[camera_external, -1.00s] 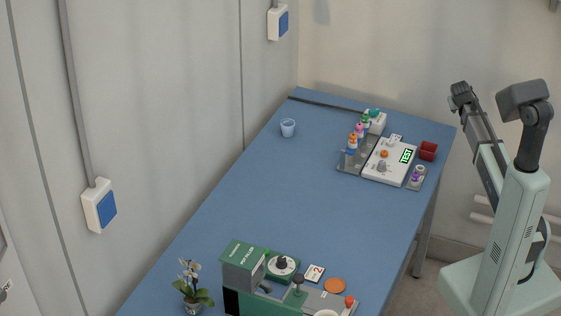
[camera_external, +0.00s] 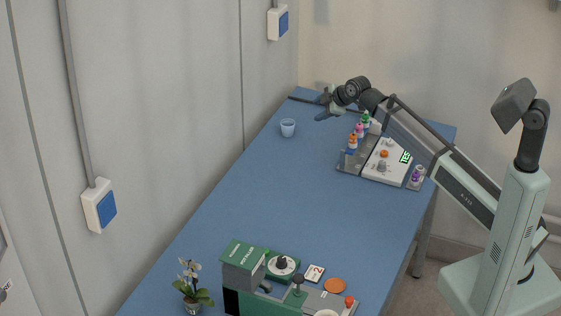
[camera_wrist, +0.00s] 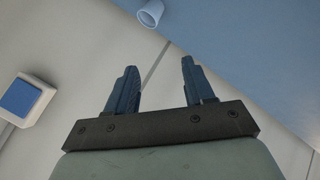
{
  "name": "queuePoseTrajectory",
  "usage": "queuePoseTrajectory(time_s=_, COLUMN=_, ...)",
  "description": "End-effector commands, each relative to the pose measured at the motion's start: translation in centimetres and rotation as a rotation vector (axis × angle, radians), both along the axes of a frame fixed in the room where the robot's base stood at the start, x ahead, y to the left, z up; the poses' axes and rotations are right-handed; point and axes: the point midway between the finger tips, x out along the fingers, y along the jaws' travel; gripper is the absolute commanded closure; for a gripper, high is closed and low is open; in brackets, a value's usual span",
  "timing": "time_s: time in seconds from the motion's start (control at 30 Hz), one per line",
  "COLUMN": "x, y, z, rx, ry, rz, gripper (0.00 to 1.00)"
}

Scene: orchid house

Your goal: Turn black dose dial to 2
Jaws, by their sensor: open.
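The black dose dial (camera_external: 281,263) sits on a round white scale plate on the green pot filler machine (camera_external: 243,256) at the near end of the blue table. I cannot read the dial's setting. A small white card with a red 2 (camera_external: 315,273) lies to the right of the dial. My gripper (camera_external: 326,104) is above the far part of the table, well away from the dial. In the wrist view my gripper (camera_wrist: 157,84) is open and empty, its two dark fingers apart. The dial is not in the wrist view.
A light blue cup (camera_external: 288,128) stands on the table; it also shows in the wrist view (camera_wrist: 151,12). A white test box (camera_external: 389,163) and several coloured bottles stand at the far right. A potted orchid (camera_external: 193,291) is left of the machine. The middle of the table is clear.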

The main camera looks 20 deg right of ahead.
Motion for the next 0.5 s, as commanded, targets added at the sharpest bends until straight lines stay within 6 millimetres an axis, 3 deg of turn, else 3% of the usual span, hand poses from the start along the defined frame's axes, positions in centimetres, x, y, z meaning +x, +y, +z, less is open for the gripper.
queuePoseTrajectory(time_s=0.03, x=-1.9, y=2.9, z=-0.2, rx=-0.009, ry=0.030, rz=0.057, gripper=0.47)
queuePoseTrajectory(time_s=0.2, x=-8.7, y=10.3, z=-0.8, rx=-0.048, ry=0.145, rz=0.230, gripper=0.47)
queuePoseTrajectory(time_s=0.5, x=-22.7, y=20.5, z=-1.4, rx=-0.139, ry=0.343, rz=0.554, gripper=0.47)
